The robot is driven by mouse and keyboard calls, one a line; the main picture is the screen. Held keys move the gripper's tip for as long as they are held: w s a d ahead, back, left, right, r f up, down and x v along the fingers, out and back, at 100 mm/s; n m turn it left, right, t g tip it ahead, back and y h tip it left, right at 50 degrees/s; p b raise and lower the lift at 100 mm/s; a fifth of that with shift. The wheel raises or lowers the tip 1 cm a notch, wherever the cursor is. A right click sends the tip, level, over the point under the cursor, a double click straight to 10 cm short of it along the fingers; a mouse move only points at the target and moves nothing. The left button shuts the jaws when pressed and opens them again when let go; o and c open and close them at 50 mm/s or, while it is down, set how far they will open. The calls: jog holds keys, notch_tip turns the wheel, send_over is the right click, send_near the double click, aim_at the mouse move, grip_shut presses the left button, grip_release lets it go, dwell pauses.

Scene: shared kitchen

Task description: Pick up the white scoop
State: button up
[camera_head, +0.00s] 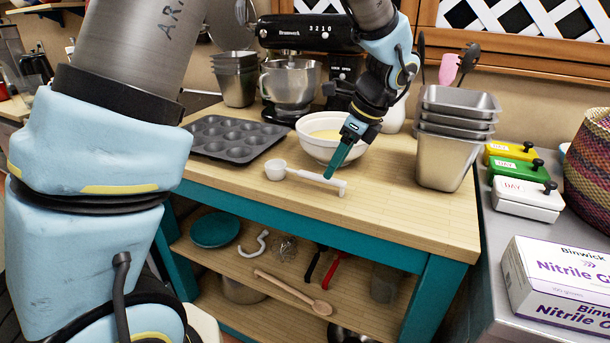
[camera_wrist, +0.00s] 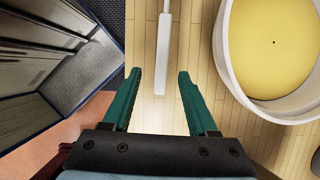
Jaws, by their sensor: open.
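The white scoop (camera_head: 308,176) lies on the wooden tabletop (camera_head: 410,213), its round cup at the left and its handle pointing right. In the wrist view its handle (camera_wrist: 164,50) runs down from the top edge, and its cup is out of frame. My gripper (camera_head: 331,174), with teal fingers, is over the handle's right half. The wrist view shows the gripper (camera_wrist: 160,74) open and empty, with the handle's end between the fingertips in the picture and a gap on each side. I cannot tell how far above the table the fingertips are.
A white bowl (camera_head: 309,144) of yellow batter stands just behind the scoop; it also shows at the right in the wrist view (camera_wrist: 230,70). A muffin tin (camera_head: 227,139) lies left, and stacked metal pans (camera_head: 444,161) stand right. The tabletop in front is clear.

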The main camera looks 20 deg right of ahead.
jog(key=shift+p+x, duration=0.85)
jog(key=shift+x, duration=1.9)
jog(key=shift+w+d, duration=0.1)
jog(key=shift+c, duration=0.3)
grip_shut()
